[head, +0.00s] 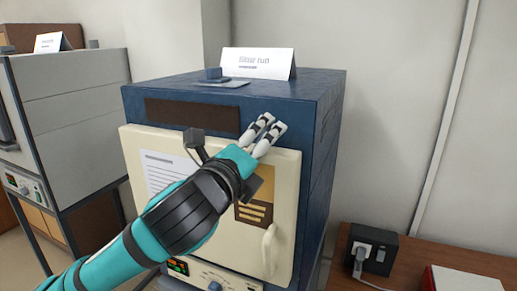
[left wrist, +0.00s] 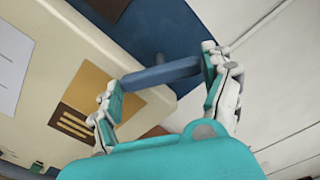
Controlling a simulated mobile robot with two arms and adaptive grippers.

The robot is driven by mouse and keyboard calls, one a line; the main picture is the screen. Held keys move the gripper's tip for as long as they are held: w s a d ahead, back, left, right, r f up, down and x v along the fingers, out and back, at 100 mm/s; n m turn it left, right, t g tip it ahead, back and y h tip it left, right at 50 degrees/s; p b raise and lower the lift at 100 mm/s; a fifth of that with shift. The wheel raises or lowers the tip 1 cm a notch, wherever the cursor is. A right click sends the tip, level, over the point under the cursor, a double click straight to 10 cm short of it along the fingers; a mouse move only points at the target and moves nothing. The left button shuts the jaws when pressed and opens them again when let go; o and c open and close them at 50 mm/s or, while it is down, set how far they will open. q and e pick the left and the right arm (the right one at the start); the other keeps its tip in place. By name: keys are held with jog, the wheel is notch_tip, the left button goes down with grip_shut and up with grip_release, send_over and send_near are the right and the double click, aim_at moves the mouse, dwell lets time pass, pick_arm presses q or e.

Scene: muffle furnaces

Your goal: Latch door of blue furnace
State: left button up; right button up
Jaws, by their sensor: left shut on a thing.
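The blue furnace (head: 318,150) stands in the middle of the head view with its cream door (head: 286,185) facing me. The door lies against or close to the front; I cannot tell if a gap remains. A pale curved handle (head: 269,250) is at the door's lower right. My left gripper (head: 268,133) is at the door's upper right edge. In the left wrist view its fingers (left wrist: 165,92) are shut on a blue bar (left wrist: 162,73), seemingly the latch, which spans between them near the door edge. The gripper hides this bar in the head view. My right gripper is not in view.
A "Slow run" card (head: 258,62) and a small blue block (head: 213,74) are on the furnace top. A grey furnace (head: 75,95) stands at left. A black socket box (head: 372,248) and a white-and-red item (head: 465,279) are on the wooden table (head: 425,262).

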pick_arm(q)
jog(key=n, duration=0.5)
jog(key=shift+n, duration=0.4)
dwell(0.4)
jog(key=o, duration=1)
jog(key=shift+a, duration=0.1)
jog(key=shift+o, duration=0.2)
jog(key=v, duration=0.7)
jog(key=shift+s, duration=0.25)
jog(key=shift+a+f, duration=0.1)
